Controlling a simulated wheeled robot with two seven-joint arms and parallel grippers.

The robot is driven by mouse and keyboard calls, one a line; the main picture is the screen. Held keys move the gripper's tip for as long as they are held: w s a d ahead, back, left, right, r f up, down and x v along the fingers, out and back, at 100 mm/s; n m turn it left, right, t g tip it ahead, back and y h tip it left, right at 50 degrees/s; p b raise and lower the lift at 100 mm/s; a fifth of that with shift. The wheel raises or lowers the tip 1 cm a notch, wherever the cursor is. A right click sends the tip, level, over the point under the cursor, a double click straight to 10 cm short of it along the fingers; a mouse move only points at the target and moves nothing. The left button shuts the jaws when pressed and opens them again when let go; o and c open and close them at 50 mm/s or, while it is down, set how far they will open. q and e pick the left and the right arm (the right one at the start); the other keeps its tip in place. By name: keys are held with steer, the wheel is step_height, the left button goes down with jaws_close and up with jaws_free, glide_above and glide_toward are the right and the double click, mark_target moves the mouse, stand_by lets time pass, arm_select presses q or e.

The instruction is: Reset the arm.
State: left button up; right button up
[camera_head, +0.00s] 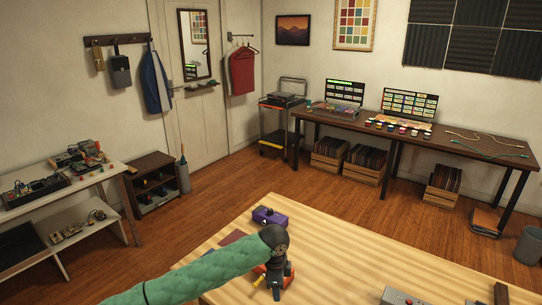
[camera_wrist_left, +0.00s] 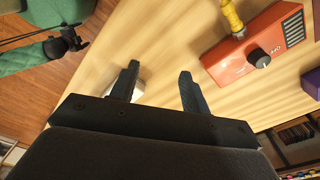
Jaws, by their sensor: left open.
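My left arm comes in from the lower left in a green sleeve. Its gripper (camera_head: 275,284) points down over the light wooden table (camera_head: 330,245), above an orange-red box that it partly hides in the head view. In the left wrist view the two dark fingers (camera_wrist_left: 158,82) stand apart with nothing held between them. The orange box (camera_wrist_left: 255,45), with a black knob and a yellow plug, lies to the right of the fingers. A small white thing shows partly behind the left finger. A green sleeve with a dark end (camera_wrist_left: 65,42), perhaps my right arm, shows at the upper left.
A purple box (camera_head: 270,216) sits near the table's far left corner, with a dark red flat piece nearby. A grey box (camera_head: 403,298) lies at the front right. The table's middle is clear. A long desk (camera_head: 455,146) and a shelf table (camera_head: 90,183) stand beyond open floor.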

arm_select(q)
steer(key=s+d+f+n+t+h, duration=0.1)
steer(key=s+f+n+h, duration=0.15)
steer(key=s, duration=0.45)
steer(key=s+f+n+t+h, duration=0.1)
steer(key=s+n, duration=0.2)
steer(key=s, duration=0.5)
steer(key=s+a+f+n+t+y, duration=0.3)
steer(key=s+a+n, duration=0.8)
steer(key=s+a, duration=1.2)
steer(key=w+f+g, duration=0.1)
steer(key=w+f, duration=0.1)
steer(key=f, duration=1.1)
steer(key=w+f+g, duration=0.1)
steer(key=w+f, duration=0.2)
steer(key=f, duration=1.1)
steer(key=s+f, duration=0.4)
steer(key=f, duration=0.7)
steer(key=s+f+g, duration=0.1)
steer(key=s+f, duration=0.3)
steer(key=f, duration=0.6)
steer(key=shift+s+d+f+y+b, duration=0.2)
steer(key=shift+d+f+y+b, duration=0.1)
steer(key=shift+f+y+b, duration=0.1)
arm_select(e)
steer(key=shift+s+a+r, duration=0.25)
steer(key=shift+a+r, duration=0.3)
steer(key=shift+r, duration=0.25)
